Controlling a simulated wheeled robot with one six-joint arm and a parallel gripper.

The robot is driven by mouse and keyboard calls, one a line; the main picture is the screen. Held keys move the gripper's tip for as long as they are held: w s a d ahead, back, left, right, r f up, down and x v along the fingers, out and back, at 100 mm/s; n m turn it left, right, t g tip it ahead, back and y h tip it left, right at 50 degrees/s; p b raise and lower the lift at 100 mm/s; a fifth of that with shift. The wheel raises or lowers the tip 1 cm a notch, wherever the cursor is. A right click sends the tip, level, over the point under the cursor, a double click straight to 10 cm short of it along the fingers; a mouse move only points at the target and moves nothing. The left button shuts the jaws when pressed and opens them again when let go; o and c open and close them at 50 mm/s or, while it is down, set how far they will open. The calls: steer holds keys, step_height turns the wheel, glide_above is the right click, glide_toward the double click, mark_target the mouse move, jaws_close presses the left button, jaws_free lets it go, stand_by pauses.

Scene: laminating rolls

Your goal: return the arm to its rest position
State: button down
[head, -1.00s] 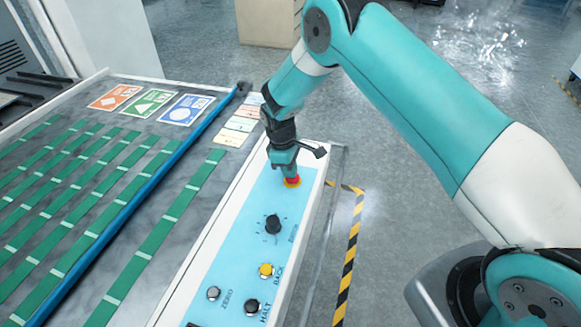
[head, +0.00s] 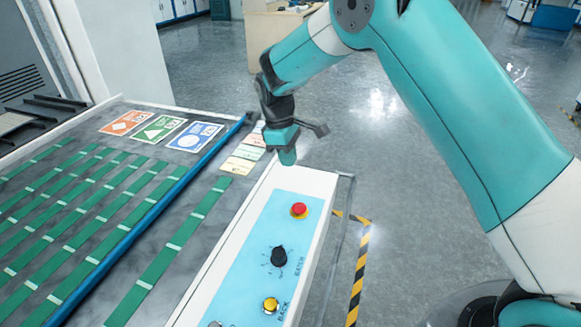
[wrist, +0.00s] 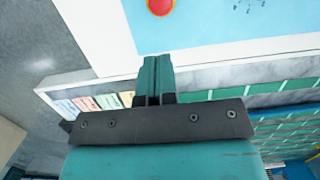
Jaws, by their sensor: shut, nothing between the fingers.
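My gripper (head: 288,157) is shut and empty. In the head view it hangs above the far end of the control panel (head: 311,182), apart from the red button. The red button (head: 299,209) sits on a yellow ring on the panel's blue face, nearer to me than the gripper. In the wrist view the shut fingers (wrist: 155,62) point up the picture, and the red button (wrist: 160,6) shows at the top edge. My teal and white arm reaches in from the right of the head view.
A black knob (head: 279,256) and a yellow button (head: 270,305) are on the panel. Left of it lies a table with green strips (head: 140,283), a blue rail (head: 150,212) and coloured cards (head: 158,129). Yellow-black floor tape (head: 359,275) runs right of the panel; open floor lies beyond.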

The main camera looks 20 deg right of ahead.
steer(key=s+r+m+y, duration=0.1)
steer(key=s+r, duration=0.6)
steer(key=r, duration=0.2)
steer(key=s+a+r+m+y, duration=0.1)
steer(key=s+r, duration=0.3)
steer(key=s, duration=0.9)
steer(key=s+a+r+m+t+y, duration=0.1)
steer(key=s+r+y, duration=0.2)
steer(key=s, duration=1)
steer(key=shift+a+r+m+y, duration=0.2)
steer(key=shift+r+m+y, duration=0.1)
steer(key=shift+r+m, duration=0.15)
